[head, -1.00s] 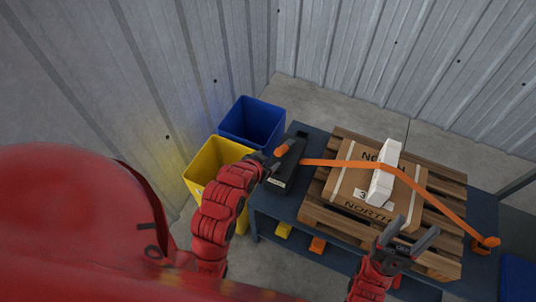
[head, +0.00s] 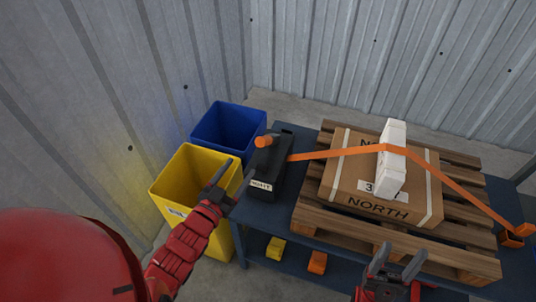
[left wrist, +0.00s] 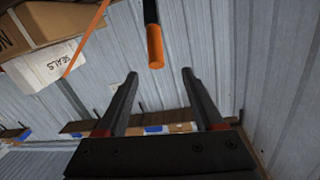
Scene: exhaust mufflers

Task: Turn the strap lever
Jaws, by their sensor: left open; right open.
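The strap lever has an orange grip (head: 264,141) and sits on top of a dark ratchet box (head: 266,175) at the left end of the blue table. An orange strap (head: 330,153) runs from that box over the carton. My left gripper (head: 227,182) is open and empty, left of the ratchet box and apart from the lever. In the left wrist view, the orange grip (left wrist: 155,48) on its dark shaft appears beyond the spread fingers, centred above the gap between them. My right gripper (head: 401,254) is open and empty in front of the pallet.
A carton (head: 404,208) with a white block (head: 391,165) under the strap stands on a wooden pallet (head: 350,235). A yellow bin (head: 187,181) and a blue bin (head: 228,128) stand left of the table. The strap ends at an orange anchor (head: 512,237) on the right.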

